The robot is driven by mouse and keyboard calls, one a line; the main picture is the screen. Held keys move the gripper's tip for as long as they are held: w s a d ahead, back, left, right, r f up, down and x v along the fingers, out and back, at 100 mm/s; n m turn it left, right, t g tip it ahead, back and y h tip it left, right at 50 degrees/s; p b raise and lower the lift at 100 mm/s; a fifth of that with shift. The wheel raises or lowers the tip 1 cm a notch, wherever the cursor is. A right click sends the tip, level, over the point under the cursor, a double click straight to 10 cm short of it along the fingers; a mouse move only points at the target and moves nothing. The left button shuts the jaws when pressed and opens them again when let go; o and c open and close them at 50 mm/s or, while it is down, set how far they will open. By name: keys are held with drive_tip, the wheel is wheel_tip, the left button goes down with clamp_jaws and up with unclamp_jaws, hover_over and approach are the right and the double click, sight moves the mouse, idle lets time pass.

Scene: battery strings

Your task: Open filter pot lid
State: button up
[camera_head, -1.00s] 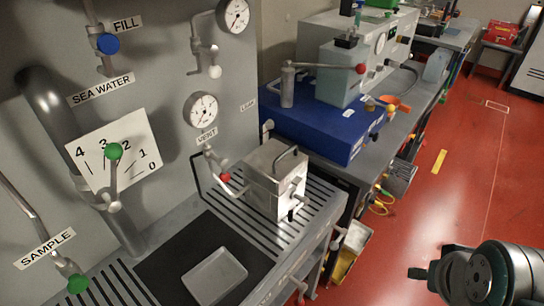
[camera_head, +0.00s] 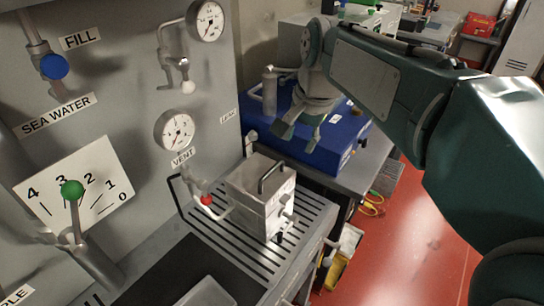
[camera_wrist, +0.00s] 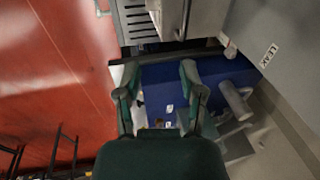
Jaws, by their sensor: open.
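The filter pot (camera_head: 258,204) is a square metal box on the slatted bench, left of my gripper in the head view. Its lid (camera_head: 262,180) lies on top and carries a dark bar handle (camera_head: 272,170). My gripper (camera_head: 300,136) is open and empty. It hangs above and behind the pot, over the blue box, apart from the pot. In the wrist view the two fingers (camera_wrist: 158,78) are spread over the blue box, and a part of the metal pot (camera_wrist: 180,14) shows at the top edge.
The blue box (camera_head: 338,150) with a grey cylinder (camera_head: 269,90) stands behind the pot. A panel with a vent gauge (camera_head: 174,130), a red-knobbed valve (camera_head: 206,199) and pipes rises on the left. A grey tray (camera_head: 207,293) lies at the front.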

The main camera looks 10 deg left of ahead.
approach(272, 169)
drive_tip(key=shift+m+g, duration=0.3)
drive_tip(key=f, duration=0.3)
drive_tip(key=a+f, duration=0.1)
drive_tip(key=f, duration=0.1)
drive_tip(key=w+f, duration=0.1)
drive_tip(key=f, duration=0.2)
drive_tip(key=shift+a+f, duration=0.35)
drive_tip(key=shift+d, duration=0.1)
clamp_jaws()
